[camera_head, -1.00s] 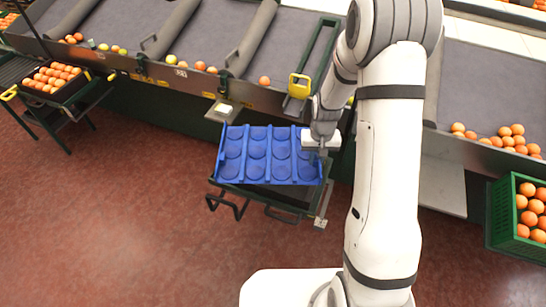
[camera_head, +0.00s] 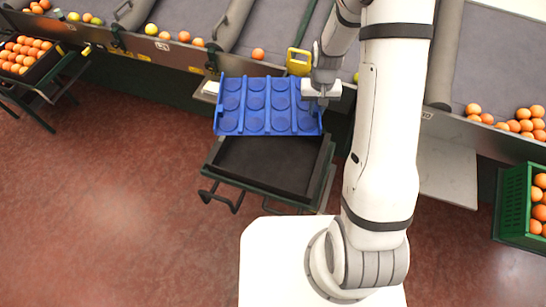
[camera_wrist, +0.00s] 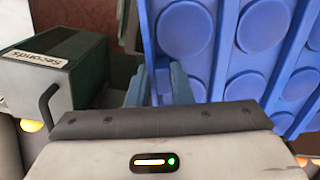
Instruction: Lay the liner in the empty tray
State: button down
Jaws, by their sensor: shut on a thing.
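The liner (camera_head: 268,106) is a blue sheet with rows of round hollows. In the head view it is held up above the far part of the empty tray. My gripper (camera_head: 318,102) is shut on the liner's right edge. The wrist view also shows the liner (camera_wrist: 225,50) large at the right, with my gripper's fingers (camera_wrist: 158,88) at its edge. The empty tray (camera_head: 265,160) is dark and shallow and sits on a green-framed stand. Its near part is uncovered; its far edge is hidden behind the liner.
A sorting line with grey lanes (camera_head: 260,25) and loose oranges runs along the back. A filled tray (camera_head: 28,58) stands at the left and a green crate of oranges (camera_head: 519,195) at the right. The wrist view shows a box labelled "Seconds" (camera_wrist: 35,60). Red floor is free at the left.

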aim_at(308, 125)
jog(key=shift+a+f+b, duration=0.2)
jog(key=shift+f+b, duration=0.2)
jog(key=shift+b, duration=0.25)
jog(key=shift+m+h, duration=0.6)
jog(key=shift+m, duration=0.2)
jog(key=s+f+b, duration=0.1)
jog(key=b, duration=0.3)
jog(key=s+a+f+b, duration=0.1)
jog(key=b, duration=0.3)
jog(key=s+a+b, duration=0.1)
jog(key=s+b, duration=0.1)
jog(key=b, duration=0.2)
jog(key=shift+a+f, duration=0.15)
jog(key=shift+f, duration=0.25)
jog(key=s+f+m+g+h+b, duration=0.1)
jog(key=s+f+m+b, duration=0.1)
jog(key=s+b, duration=0.75)
notch_tip(308, 125, down, 10)
jog(key=w+b, duration=0.2)
jog(key=b, duration=0.2)
jog(key=shift+w+a+r, duration=0.15)
jog(key=shift+w, duration=0.15)
jog(key=shift+f+b, duration=0.2)
jog(key=shift+b, duration=0.1)
jog(key=c, duration=1.3)
grip_release()
jog(key=shift+r, duration=0.1)
